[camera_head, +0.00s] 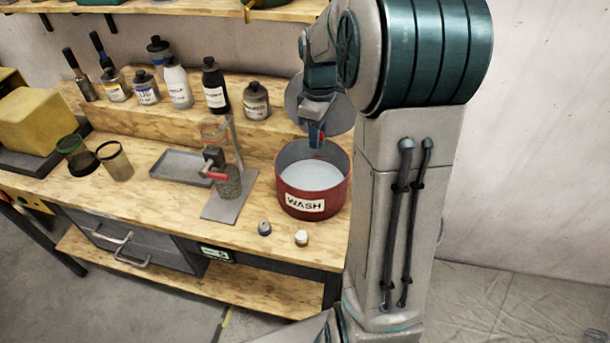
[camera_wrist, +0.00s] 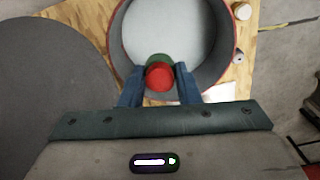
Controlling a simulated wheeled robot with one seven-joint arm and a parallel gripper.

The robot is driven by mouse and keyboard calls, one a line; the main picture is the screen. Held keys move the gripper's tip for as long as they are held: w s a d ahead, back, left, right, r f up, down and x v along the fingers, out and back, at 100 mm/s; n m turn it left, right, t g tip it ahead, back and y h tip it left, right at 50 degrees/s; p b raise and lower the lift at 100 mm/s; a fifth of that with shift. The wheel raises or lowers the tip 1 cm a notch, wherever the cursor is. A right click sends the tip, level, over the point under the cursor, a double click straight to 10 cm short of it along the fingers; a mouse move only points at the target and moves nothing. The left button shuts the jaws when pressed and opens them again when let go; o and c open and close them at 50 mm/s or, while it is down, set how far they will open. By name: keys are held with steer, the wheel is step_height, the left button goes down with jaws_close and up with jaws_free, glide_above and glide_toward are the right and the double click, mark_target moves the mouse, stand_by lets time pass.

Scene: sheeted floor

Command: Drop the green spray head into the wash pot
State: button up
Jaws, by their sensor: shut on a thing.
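The wash pot (camera_head: 290,194) is a red pot with a WASH label and a pale grey inside, standing near the bench's right end. In the wrist view, its dark inner wall (camera_wrist: 222,62) and pale bottom show below my gripper. My gripper (camera_head: 316,136) is above the pot, toward its back side in the head view. In the wrist view my gripper (camera_wrist: 159,80) has its blue fingers shut on the green spray head (camera_wrist: 160,57), which shows green with a round red end facing the camera. The held piece is mostly hidden in the head view.
Two small caps (camera_head: 264,228) (camera_head: 301,238) lie before the pot. A clamp stand (camera_head: 229,183), a tray (camera_head: 181,166) and several bottles (camera_head: 215,86) are to the left.

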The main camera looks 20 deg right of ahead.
steer(key=shift+s+f+b, duration=0.1)
steer(key=shift+f+b, duration=0.2)
steer(key=shift+f, duration=0.3)
step_height(320, 180, down, 4)
steer(key=b, duration=0.3)
steer(key=shift+f, duration=0.15)
steer(key=o, duration=1.1)
steer(key=shift+c, duration=0.2)
step_height(320, 180, up, 14)
steer(key=shift+f+b, duration=0.1)
steer(key=shift+b, duration=0.3)
